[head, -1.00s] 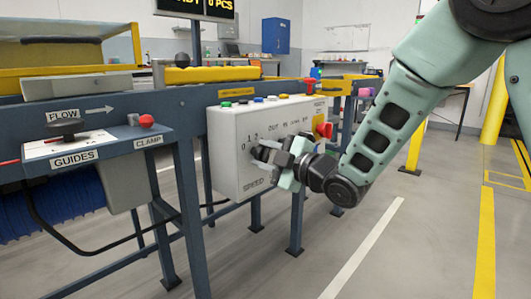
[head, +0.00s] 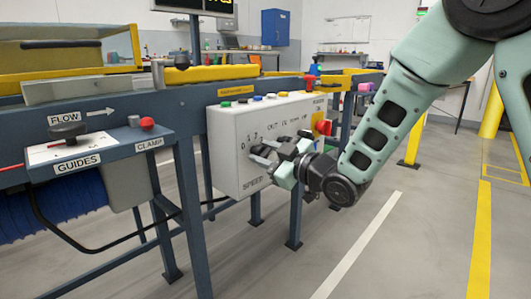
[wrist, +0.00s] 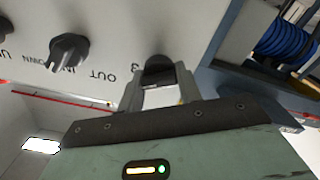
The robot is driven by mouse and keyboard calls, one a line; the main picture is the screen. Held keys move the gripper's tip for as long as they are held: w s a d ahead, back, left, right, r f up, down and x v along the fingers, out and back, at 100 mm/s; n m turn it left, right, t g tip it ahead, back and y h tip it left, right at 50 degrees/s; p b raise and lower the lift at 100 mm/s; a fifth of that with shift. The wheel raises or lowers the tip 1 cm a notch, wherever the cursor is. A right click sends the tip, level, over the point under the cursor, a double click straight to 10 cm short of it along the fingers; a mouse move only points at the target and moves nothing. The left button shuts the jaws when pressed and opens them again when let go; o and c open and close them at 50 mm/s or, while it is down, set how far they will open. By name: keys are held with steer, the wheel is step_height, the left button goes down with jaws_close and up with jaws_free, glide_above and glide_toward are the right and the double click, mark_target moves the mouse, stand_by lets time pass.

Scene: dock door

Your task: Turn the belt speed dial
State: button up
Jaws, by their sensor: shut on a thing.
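The white control box (head: 226,160) hangs on the side of the conveyor frame. Its front face carries the belt speed dial, with numbers above it and the word SPEED below. In the wrist view the dark dial (wrist: 158,68) sits between my two fingers, one on each side. My gripper (head: 262,154) is shut on this dial; it also shows in the wrist view (wrist: 160,88). In the head view the fingers mostly hide the dial, so I cannot read its setting. A figure 3 shows beside it in the wrist view.
A second dark knob (wrist: 68,52), marked IN and OUT, is on the same face. A red switch (head: 322,124) is at the box's right end. Coloured buttons line its top. The guides panel (head: 85,150) is at left. The floor (head: 375,255) at right is clear.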

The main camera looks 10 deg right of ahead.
steer(key=shift+f, duration=0.1)
steer(key=o, duration=1)
steer(key=shift+s+d, duration=0.1)
steer(key=b+v, duration=1.2)
steer(key=v, duration=0.5)
